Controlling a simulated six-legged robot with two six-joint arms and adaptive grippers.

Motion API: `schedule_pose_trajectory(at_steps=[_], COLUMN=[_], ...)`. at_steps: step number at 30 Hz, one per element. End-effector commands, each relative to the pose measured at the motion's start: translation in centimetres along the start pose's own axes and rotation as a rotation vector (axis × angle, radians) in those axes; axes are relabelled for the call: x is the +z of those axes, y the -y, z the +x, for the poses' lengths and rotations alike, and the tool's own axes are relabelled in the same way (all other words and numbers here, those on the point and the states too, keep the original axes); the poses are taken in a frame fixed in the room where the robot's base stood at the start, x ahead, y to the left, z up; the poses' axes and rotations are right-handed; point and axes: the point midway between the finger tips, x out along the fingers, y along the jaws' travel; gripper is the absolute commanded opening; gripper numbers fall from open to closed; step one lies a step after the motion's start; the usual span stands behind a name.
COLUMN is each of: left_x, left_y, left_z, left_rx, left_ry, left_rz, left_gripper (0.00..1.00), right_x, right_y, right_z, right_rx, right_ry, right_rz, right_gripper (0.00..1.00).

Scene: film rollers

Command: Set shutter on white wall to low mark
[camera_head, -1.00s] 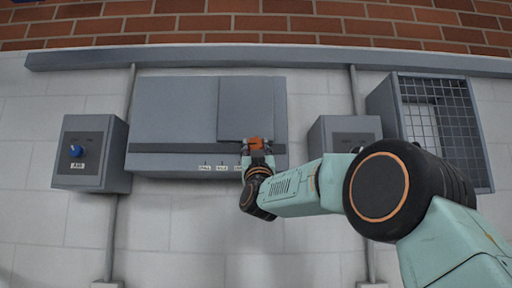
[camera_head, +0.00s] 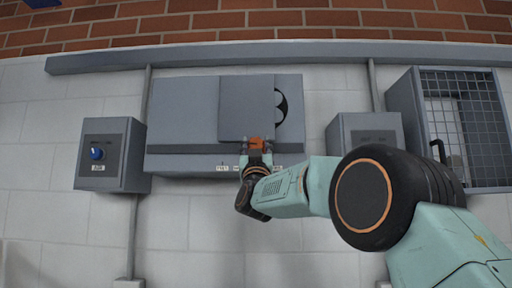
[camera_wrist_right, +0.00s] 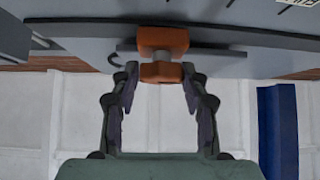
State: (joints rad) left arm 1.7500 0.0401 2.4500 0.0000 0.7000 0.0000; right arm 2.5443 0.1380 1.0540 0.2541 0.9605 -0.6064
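A grey box (camera_head: 180,112) on the white wall carries a flat grey shutter panel (camera_head: 246,108). To the right of the panel, part of a round black-and-grey opening (camera_head: 281,107) shows. An orange handle (camera_head: 255,144) sits at the panel's lower edge. My right gripper (camera_head: 256,150) is on this handle. In the right wrist view its two fingers (camera_wrist_right: 160,75) close from both sides on the orange handle (camera_wrist_right: 163,40). Small white mark labels (camera_head: 222,168) run along the box's lower edge; the gripper partly hides them and their text is too small to read surely. My left gripper is out of view.
A grey switch box with a blue knob (camera_head: 97,153) is on the left. Another grey box (camera_head: 362,131) and a mesh-fronted cabinet (camera_head: 468,125) are on the right, partly behind my arm. A grey rail (camera_head: 250,55) runs above.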

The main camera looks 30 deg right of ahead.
Motion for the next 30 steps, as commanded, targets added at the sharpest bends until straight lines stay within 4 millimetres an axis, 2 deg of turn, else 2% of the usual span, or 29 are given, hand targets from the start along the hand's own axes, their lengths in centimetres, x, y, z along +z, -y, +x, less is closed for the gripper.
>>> schedule_pose_trajectory(at_steps=[1,6,18,23,30], left_x=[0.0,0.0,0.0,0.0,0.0], left_y=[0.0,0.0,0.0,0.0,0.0], left_z=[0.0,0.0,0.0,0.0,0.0], left_rx=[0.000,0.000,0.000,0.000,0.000], left_ry=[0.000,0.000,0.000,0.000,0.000], left_rz=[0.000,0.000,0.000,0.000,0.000], left_gripper=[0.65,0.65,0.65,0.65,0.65], right_x=[-0.1,0.2,0.5,0.5,0.4], right_y=[-0.1,0.1,0.2,0.3,0.3], right_z=[0.0,-0.1,-0.5,-1.9,-4.9], right_rx=[0.001,-0.002,-0.005,-0.005,-0.006], right_ry=[0.000,0.005,0.009,0.011,0.011], right_rz=[0.001,-0.001,-0.001,-0.001,-0.002], right_gripper=[0.51,0.65,0.65,0.65,0.65])
